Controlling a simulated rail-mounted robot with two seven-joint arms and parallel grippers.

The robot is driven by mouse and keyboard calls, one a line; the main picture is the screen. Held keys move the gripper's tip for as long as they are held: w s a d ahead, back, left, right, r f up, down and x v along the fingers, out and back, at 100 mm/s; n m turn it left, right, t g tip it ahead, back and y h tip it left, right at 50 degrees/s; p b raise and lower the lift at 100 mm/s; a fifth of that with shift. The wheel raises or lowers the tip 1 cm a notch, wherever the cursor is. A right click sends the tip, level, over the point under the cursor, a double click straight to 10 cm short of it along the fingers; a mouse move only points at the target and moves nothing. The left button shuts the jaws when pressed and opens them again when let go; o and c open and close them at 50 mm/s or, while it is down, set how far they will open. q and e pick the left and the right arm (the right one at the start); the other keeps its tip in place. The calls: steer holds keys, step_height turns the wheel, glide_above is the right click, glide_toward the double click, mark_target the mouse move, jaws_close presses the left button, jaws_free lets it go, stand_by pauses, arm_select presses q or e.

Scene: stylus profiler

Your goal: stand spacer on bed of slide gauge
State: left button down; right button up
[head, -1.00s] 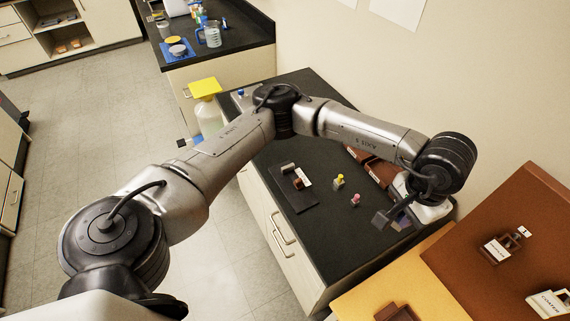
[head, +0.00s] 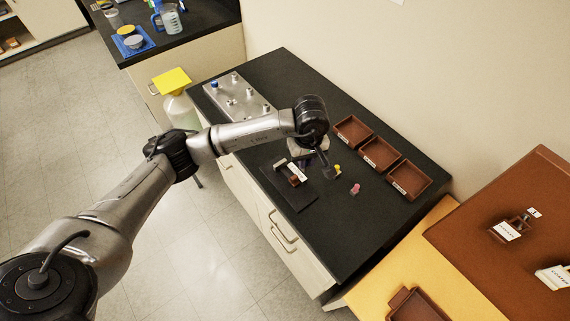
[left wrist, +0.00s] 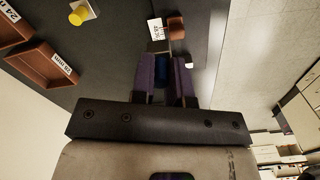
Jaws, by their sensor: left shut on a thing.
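My left gripper (head: 322,172) is shut on a blue spacer, which shows between the two purple-grey fingers in the left wrist view (left wrist: 162,69). In the head view the held spacer is hidden by my gripper. The slide gauge (head: 296,176), with a white label and a brown block, sits on a dark mat to the left of the gripper. In the left wrist view the gauge's brown block (left wrist: 176,27) shows just beyond the fingertips. The held spacer appears apart from the gauge, though its height above the bed is hard to tell. My right gripper is not in view.
A yellow-topped piece (head: 337,169) and a pink-topped piece (head: 355,188) stand right of the gripper. Three brown trays (head: 379,154) line the back right. A grey plate with several knobs (head: 237,97) lies at the far left. The counter's front right is clear.

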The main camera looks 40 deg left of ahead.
arm_select(q)
steer(key=a+f, duration=0.1)
steer(key=a, duration=0.1)
steer(key=a+f, duration=0.1)
steer(key=a, duration=0.1)
steer(key=a+f, duration=0.1)
steer(key=shift+s+a+f, duration=0.15)
steer(key=shift+s+a, duration=0.25)
steer(key=shift+a+f, duration=0.35)
steer(key=shift+a, duration=0.1)
steer(key=shift+f, duration=1.95)
